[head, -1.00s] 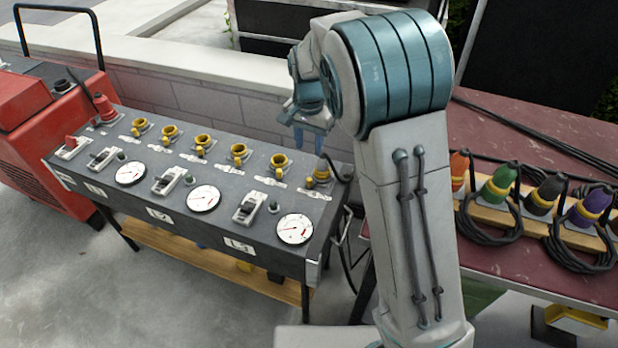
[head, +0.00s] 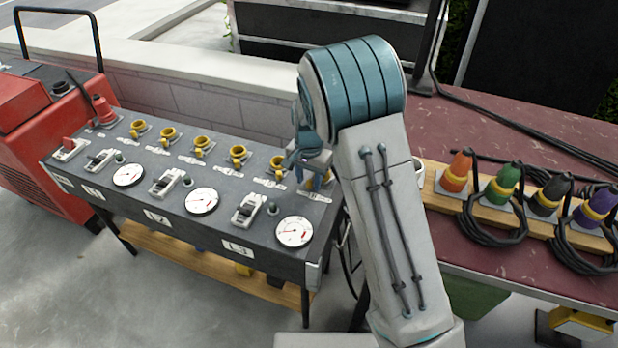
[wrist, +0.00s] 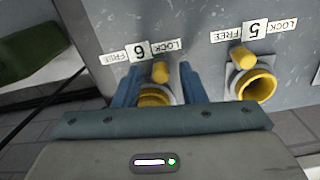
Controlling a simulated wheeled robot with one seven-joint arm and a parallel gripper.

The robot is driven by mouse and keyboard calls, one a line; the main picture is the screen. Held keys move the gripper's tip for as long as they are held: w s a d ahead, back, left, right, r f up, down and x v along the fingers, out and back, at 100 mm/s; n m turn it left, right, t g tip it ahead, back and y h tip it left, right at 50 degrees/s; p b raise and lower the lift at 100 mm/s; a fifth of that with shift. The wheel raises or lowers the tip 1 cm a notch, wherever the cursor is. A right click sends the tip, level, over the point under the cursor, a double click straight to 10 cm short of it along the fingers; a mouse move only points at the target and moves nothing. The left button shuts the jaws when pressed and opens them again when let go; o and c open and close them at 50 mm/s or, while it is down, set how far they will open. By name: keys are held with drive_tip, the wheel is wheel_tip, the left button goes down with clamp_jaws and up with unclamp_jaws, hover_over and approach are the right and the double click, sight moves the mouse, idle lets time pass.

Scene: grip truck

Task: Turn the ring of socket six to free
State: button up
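Socket six is at the right end of the grey panel's socket row. Its yellow ring (wrist: 155,98) shows in the wrist view between my fingers, partly hidden by my gripper. The ring's tab (wrist: 160,71) points up to the label side, nearer the LOCK mark (wrist: 165,47) than the FREE mark (wrist: 115,58). My gripper (wrist: 160,76) is open, with one blue finger on each side of the ring. I cannot tell whether the fingers touch it. In the head view my gripper (head: 306,168) is at socket six and covers much of it.
Socket five (wrist: 252,82) sits close to the right in the wrist view, its tab near FREE. The panel (head: 120,215) also carries gauges and switches. A red table (head: 530,145) with coloured plugs and coiled cables stands right. A red machine (head: 40,150) stands left.

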clamp_jaws()
drive_tip(key=shift+s+d+n, duration=0.1)
drive_tip(key=shift+n, duration=0.2)
drive_tip(key=d+n, duration=0.1)
drive_tip(key=n, duration=0.1)
drive_tip(key=s+n, duration=0.1)
drive_tip(key=n, duration=0.1)
drive_tip(key=shift+d, duration=0.4)
drive_tip(key=shift+s+d+n, duration=0.1)
drive_tip(key=shift+d+n, duration=0.25)
drive_tip(key=shift+n, duration=0.55)
drive_tip(key=shift+w+d+n, duration=0.1)
drive_tip(key=shift+d+n, duration=0.3)
drive_tip(key=shift+n, duration=0.5)
drive_tip(key=shift+s+d+n, duration=0.1)
drive_tip(key=shift+d+n, duration=0.25)
drive_tip(key=shift+n, duration=0.55)
unclamp_jaws()
drive_tip(key=shift+r, duration=0.1)
